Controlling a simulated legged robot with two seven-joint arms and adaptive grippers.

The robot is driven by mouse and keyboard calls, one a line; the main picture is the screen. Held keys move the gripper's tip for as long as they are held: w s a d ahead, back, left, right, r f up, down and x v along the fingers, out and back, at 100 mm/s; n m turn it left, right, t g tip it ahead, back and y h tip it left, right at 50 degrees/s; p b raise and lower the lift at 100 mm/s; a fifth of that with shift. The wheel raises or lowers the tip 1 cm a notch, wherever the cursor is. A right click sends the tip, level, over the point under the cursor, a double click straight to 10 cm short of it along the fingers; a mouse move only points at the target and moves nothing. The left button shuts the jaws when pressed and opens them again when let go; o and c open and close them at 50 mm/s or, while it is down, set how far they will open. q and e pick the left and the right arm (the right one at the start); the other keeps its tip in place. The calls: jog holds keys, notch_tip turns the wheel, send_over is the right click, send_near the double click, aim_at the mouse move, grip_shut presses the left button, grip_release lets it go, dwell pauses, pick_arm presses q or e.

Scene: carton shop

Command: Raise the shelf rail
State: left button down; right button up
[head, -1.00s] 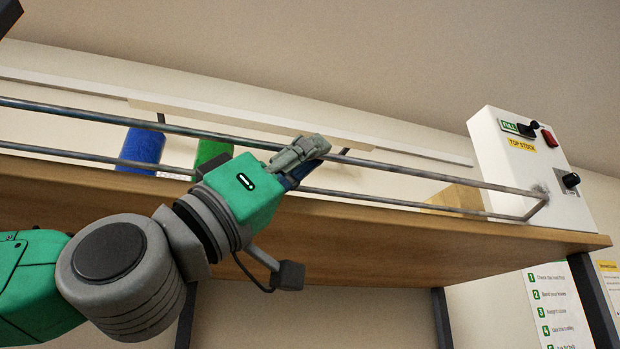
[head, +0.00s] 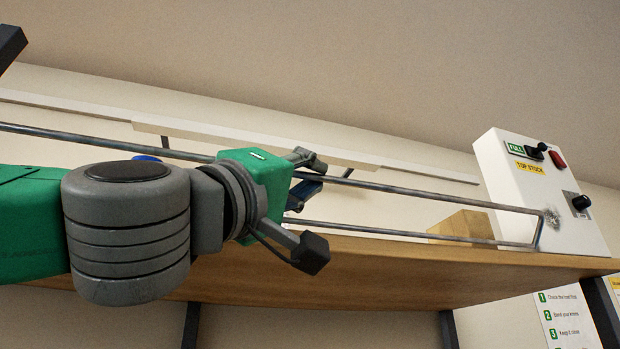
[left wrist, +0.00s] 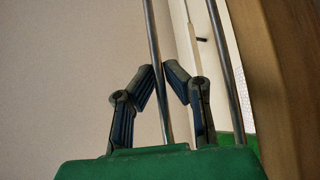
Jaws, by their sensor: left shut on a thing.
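The shelf rail (head: 420,192) is a grey metal frame with two long bars, running along the front edge of the wooden shelf (head: 400,270). Its right end piece stands fairly upright beside the white control box. My left gripper (head: 306,172) is shut on the rail's upper bar. In the left wrist view, the bar (left wrist: 154,40) passes between the fingertips of my left gripper (left wrist: 163,75). The gripper and arm hide part of both bars. My right gripper is in neither view.
The white control box (head: 508,190) with knobs stands at the shelf's right end. A tan block (head: 462,224) sits behind the rail. A blue object (head: 147,158) barely shows above my arm. A pale ledge (head: 230,142) runs along the wall.

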pick_arm(q)
jog(key=shift+w+f, duration=0.1)
jog(key=shift+f, duration=0.05)
jog(key=c, duration=1.7)
grip_release()
jog(key=shift+o, duration=0.3)
jog(key=shift+w, duration=0.1)
jog(key=shift+s+a+f, duration=0.1)
jog(key=shift+s, duration=0.2)
jog(key=v, duration=1.1)
jog(key=shift+a+f, duration=0.2)
jog(key=shift+d, duration=0.1)
jog(key=shift+w, duration=0.1)
